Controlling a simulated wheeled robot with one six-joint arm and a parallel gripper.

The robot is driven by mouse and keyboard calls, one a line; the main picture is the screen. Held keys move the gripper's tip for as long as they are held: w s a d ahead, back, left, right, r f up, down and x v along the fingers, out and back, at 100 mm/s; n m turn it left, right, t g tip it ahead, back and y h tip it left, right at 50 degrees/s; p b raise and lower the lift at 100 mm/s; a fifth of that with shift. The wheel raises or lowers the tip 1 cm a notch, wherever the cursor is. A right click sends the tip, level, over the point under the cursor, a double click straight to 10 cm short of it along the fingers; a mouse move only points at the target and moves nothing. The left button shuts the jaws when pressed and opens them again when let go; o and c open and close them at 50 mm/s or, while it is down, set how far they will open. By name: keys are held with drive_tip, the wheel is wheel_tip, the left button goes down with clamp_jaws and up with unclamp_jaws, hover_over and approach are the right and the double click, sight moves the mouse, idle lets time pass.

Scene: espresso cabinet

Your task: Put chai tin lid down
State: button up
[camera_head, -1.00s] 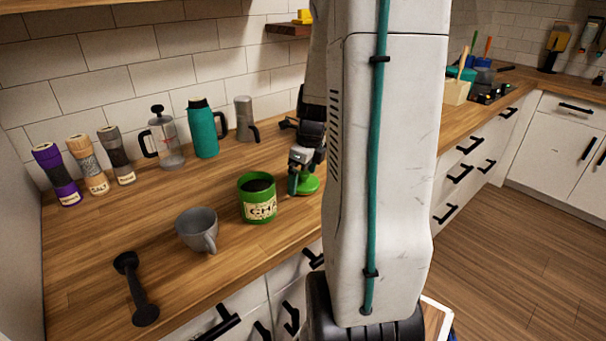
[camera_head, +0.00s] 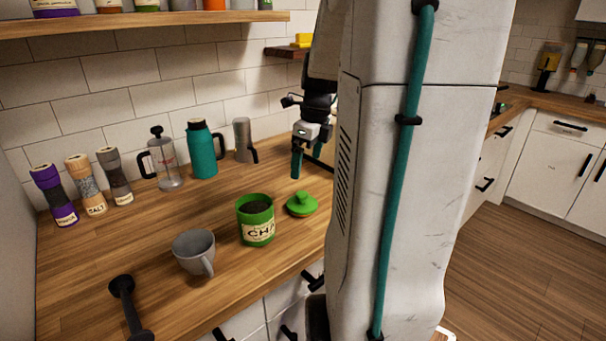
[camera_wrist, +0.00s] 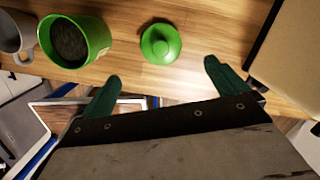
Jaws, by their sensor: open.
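The green chai tin lid (camera_head: 302,205) lies on the wooden counter, knob up, just right of the chai tin. It also shows in the wrist view (camera_wrist: 160,44), apart from my fingers. The green chai tin (camera_head: 256,222) stands upright and open, with dark contents visible; the wrist view shows it too (camera_wrist: 75,42). My gripper (camera_head: 305,168) is above and behind the lid in the head view. Its teal fingers are spread and empty in the wrist view (camera_wrist: 160,88). One finger is partly hidden by my arm in the head view.
A grey mug (camera_head: 193,252) stands left of the tin, and a black tamper-like tool (camera_head: 125,300) lies at the front left. A French press (camera_head: 165,160), teal flask (camera_head: 202,150) and shakers (camera_head: 85,183) line the back. Counter between is clear.

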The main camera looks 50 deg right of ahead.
drive_tip(key=a+r+n, duration=0.2)
drive_tip(key=a+n, duration=0.6)
drive_tip(key=a, duration=0.1)
drive_tip(key=a+r+n, duration=0.2)
drive_tip(key=a+n, duration=0.5)
drive_tip(key=a, duration=0.2)
drive_tip(key=s+a+f+n, duration=0.1)
drive_tip(key=s+a+n, duration=1)
drive_tip(key=n, duration=0.8)
drive_tip(key=shift+a+f+g, duration=0.15)
drive_tip(key=shift+a+g, duration=0.15)
drive_tip(key=shift+a, duration=0.5)
